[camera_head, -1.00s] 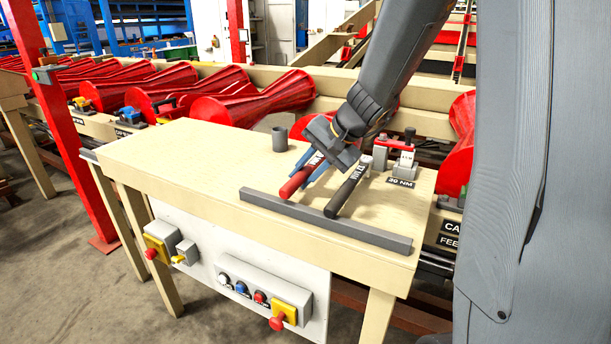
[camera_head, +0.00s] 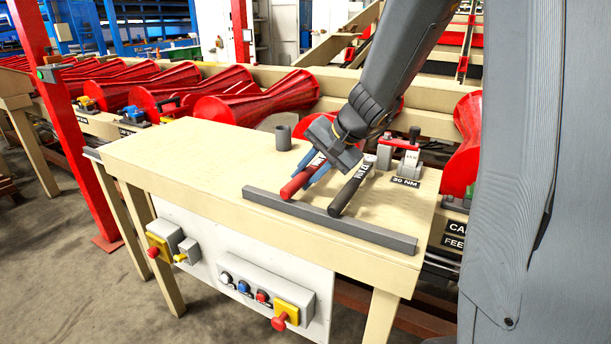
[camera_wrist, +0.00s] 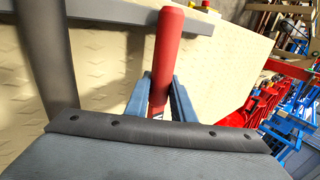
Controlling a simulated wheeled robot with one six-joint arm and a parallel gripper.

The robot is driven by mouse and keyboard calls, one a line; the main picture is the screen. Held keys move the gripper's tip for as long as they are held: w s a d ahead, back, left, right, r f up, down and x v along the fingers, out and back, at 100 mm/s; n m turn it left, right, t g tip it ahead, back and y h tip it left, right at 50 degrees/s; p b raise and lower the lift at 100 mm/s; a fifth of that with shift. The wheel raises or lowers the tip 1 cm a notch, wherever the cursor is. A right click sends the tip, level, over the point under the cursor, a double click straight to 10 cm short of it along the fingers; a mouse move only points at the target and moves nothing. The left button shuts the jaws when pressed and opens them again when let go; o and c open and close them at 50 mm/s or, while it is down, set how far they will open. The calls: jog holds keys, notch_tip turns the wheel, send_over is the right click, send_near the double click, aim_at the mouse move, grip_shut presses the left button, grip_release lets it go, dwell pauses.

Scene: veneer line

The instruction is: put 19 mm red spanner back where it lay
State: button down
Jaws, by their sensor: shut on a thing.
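The red spanner (camera_head: 290,188) has a red handle, and its front end is at the grey bar (camera_head: 330,221) along the table's front edge. My gripper (camera_head: 312,180) is shut on the red spanner, with blue fingers on both sides of its handle. In the wrist view the red handle (camera_wrist: 168,50) stands between the two fingers (camera_wrist: 160,98), its end over the grey bar. A black-handled spanner (camera_head: 350,190) lies just to the right, apart from the red one. It shows as a dark handle at the left of the wrist view (camera_wrist: 44,55).
A grey cup (camera_head: 283,138) stands on the wooden table (camera_head: 190,150) behind the spanners. A small red-and-grey fixture (camera_head: 400,155) with a "30 NM" label (camera_head: 405,182) is at the right. The table's left half is clear.

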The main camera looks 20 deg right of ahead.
jog(key=shift+f, duration=0.2)
dwell(0.3)
jog(key=c, duration=1.4)
grip_release()
jog(key=shift+c, duration=0.2)
jog(key=shift+f, duration=0.1)
jog(key=shift+r+p, duration=2.9)
jog(key=shift+r, duration=1.2)
